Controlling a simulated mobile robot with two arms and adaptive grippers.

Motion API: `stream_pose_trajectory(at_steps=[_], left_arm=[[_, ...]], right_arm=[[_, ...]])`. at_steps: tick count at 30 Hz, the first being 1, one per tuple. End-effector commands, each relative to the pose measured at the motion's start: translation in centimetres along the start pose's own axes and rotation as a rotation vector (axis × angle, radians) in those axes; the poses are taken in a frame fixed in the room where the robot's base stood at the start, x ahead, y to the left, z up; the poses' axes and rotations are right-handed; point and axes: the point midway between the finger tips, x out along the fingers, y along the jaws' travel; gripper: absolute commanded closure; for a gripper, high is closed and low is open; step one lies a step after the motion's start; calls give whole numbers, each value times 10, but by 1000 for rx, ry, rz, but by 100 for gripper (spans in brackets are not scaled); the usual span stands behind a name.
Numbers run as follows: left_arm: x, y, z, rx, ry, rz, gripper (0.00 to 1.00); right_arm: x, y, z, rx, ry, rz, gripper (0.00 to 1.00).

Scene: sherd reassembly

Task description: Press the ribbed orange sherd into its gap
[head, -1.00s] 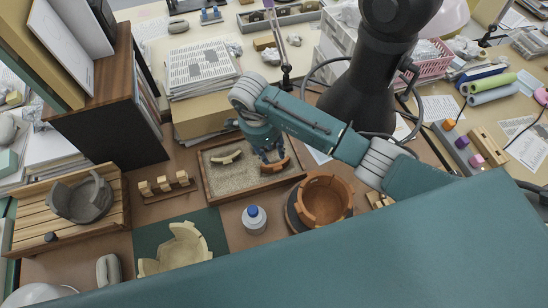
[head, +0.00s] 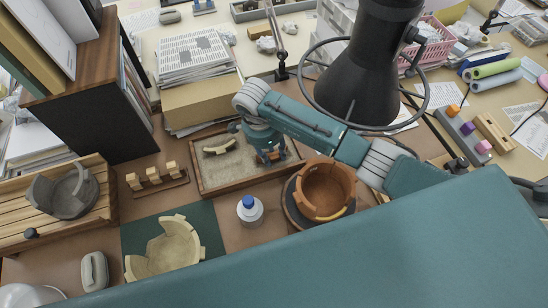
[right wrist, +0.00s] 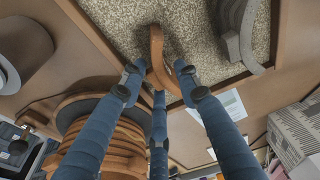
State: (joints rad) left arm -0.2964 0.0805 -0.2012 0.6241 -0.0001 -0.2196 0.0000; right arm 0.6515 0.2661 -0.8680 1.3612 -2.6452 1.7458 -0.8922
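The ribbed orange sherd (right wrist: 157,52) is a curved piece at the sand tray, near its corner in the right wrist view. In the head view it is mostly hidden by my right gripper (head: 268,156). In the right wrist view the blue fingers of this gripper (right wrist: 158,75) stand around the sherd, with a small gap showing on either side. The orange ribbed pot (head: 322,188) stands on a dark round turntable (head: 292,211), right of the tray; its ribbed wall also shows in the right wrist view (right wrist: 112,142). Its gap is not clear. My left gripper is out of view.
A blue-capped bottle (head: 250,211) stands left of the pot. A cream broken pot (head: 165,250) is on a green mat, a grey one (head: 68,194) on a slatted board, beside a small wooden rack (head: 157,180).

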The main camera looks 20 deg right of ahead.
Motion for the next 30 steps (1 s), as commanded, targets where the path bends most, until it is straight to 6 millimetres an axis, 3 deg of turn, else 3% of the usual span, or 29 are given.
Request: stream_pose_trajectory(at_steps=[2, 6, 7, 14, 30], left_arm=[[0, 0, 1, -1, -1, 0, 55], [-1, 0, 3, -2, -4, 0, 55], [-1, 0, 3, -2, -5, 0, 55], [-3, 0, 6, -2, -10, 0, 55], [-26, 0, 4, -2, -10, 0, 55]], right_arm=[[-1, 0, 0, 0, 0, 0, 68], [-1, 0, 0, 0, 0, 0, 92], [-1, 0, 0, 0, 0, 0, 93], [-4, -1, -1, 1, 0, -1, 94], [-36, -1, -7, 0, 0, -1, 94]])
